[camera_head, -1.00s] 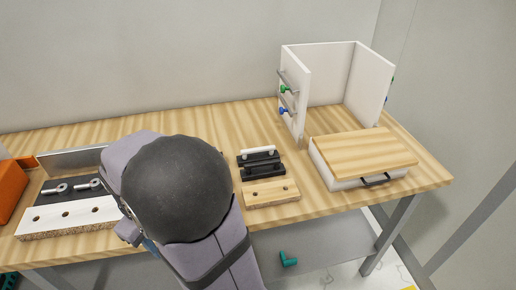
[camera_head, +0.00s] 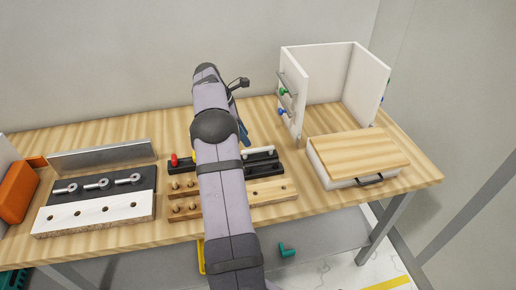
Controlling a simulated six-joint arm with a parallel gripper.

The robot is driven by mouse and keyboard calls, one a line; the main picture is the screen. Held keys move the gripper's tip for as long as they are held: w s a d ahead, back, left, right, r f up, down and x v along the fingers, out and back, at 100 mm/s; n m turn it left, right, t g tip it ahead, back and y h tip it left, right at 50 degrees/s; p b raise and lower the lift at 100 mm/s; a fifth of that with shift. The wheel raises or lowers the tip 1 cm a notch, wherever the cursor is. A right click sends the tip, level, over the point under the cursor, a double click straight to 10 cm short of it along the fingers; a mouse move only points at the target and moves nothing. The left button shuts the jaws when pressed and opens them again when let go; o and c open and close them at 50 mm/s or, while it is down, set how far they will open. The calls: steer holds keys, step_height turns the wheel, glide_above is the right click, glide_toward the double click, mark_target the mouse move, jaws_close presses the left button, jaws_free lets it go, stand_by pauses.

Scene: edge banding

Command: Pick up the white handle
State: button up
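The white handle (camera_head: 259,150) is a short pale bar on a black holder (camera_head: 268,161) near the middle of the table. Its left end is close to my arm's outline. My gripper (camera_head: 243,134) is mostly hidden behind my arm. Only a small dark-blue part shows, just left of and above the white handle in the picture. I cannot tell whether its fingers are open or shut, or whether they touch the handle.
A wooden peg block (camera_head: 270,191) lies in front of the holder. A white drawer box with a wooden top (camera_head: 355,150) and an open white cabinet (camera_head: 296,98) stand right. A drilled white board (camera_head: 90,216) lies left. My arm covers the table's middle.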

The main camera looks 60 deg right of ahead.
mark_target(257, 149)
steer(key=shift+s+d, duration=0.5)
steer(key=shift+d, duration=0.2)
steer(key=shift+p+x, duration=1.85)
steer(key=shift+x, duration=1.7)
steer(key=shift+s+a, duration=0.15)
jaws_close()
